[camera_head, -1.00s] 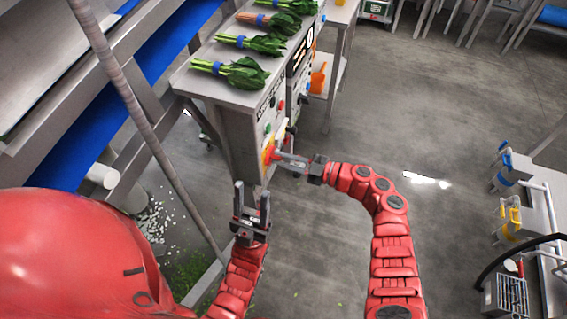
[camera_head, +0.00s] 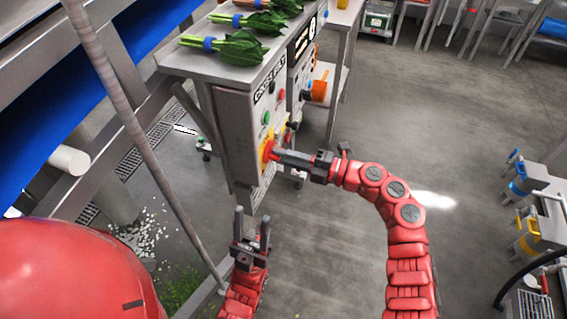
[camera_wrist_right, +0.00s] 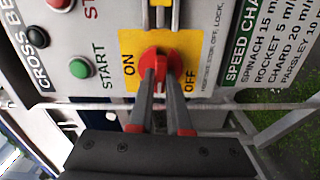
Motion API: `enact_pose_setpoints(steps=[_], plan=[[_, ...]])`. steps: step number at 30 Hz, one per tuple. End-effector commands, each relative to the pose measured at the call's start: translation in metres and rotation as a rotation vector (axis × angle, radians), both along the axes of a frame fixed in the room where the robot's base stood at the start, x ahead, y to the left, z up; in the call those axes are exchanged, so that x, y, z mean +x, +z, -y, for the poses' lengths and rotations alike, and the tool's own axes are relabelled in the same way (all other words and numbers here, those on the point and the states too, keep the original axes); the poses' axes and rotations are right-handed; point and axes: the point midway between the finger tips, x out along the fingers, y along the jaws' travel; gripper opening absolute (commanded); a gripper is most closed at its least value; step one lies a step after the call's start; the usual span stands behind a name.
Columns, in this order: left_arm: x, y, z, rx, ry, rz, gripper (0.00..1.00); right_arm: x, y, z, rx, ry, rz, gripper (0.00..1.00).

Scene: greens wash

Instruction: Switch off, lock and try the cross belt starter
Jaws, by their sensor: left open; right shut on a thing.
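The cross belt starter (camera_head: 240,115) is a grey box under the bench top, with "CROSS BELT" lettering on its front. Its red rotary switch handle (camera_wrist_right: 155,64) sits on a yellow plate (camera_wrist_right: 128,42) marked ON and OFF. My right gripper (camera_head: 274,155) is shut on the red handle; in the right wrist view its fingers (camera_wrist_right: 161,100) lie on either side of the handle. Green START (camera_wrist_right: 81,68) and red STOP (camera_wrist_right: 60,4) buttons are left of the plate there. My left gripper (camera_head: 252,222) is open and empty, below and in front of the box.
Bunches of greens (camera_head: 225,47) lie on the bench top (camera_head: 190,65). A slanted pole (camera_head: 140,120) stands left of my left gripper. A speed chart (camera_wrist_right: 262,45) is right of the switch. Open floor (camera_head: 400,130) lies to the right.

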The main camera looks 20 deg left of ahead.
Motion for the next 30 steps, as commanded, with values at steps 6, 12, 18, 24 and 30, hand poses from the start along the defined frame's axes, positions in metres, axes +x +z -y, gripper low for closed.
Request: enact_pose_setpoints(steps=[6, 12, 18, 24, 30], plan=[[0.0000, -0.0134, -0.0001, 0.000, 0.000, 0.000, 0.50, -0.0005, -0.0025, 0.0001, -0.003, 0.002, 0.075, 0.00], [0.0000, -0.0158, 0.0000, 0.000, 0.000, 0.000, 0.50, -0.0002, -0.0016, 0.0003, -0.004, 0.001, 0.100, 0.00], [0.0000, -0.0156, 0.0000, 0.000, 0.000, 0.000, 0.50, -0.0001, -0.0012, 0.0003, -0.005, 0.001, 0.103, 0.00], [0.0000, -0.0156, 0.0000, 0.000, 0.000, 0.000, 0.50, -0.0001, -0.0013, 0.0003, -0.006, 0.000, 0.103, 0.20], [-0.0001, -0.0156, 0.0000, 0.000, 0.000, 0.000, 0.50, 0.0000, -0.0011, 0.0003, -0.004, 0.000, 0.102, 0.46]])
